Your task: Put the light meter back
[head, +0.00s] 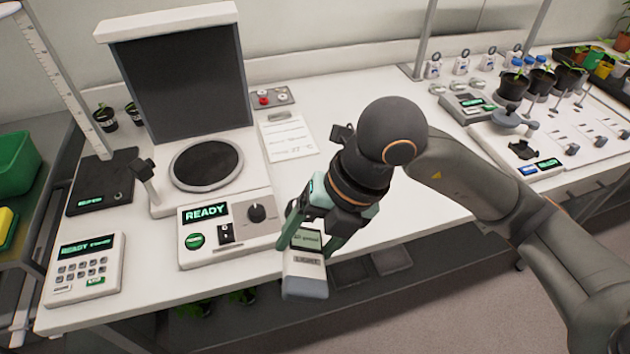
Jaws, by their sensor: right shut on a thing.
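The light meter (306,274) is a small white and grey handheld box with a lit green display and the word LIGHT on its face. My right gripper (308,238) is shut on its upper end. The meter hangs tilted, in front of the bench's front edge, to the right of the machine's READY panel. My right arm comes in from the right, and the gripper's wrist covers part of the bench behind it. My left gripper is not in this view.
An imaging machine (200,212) with a round dark plate stands on the white bench (365,200). A keypad box (85,268) is at front left. A paper card (288,137) and a small red-button box (270,97) lie behind. Potted seedlings (513,86) and instruments fill the right.

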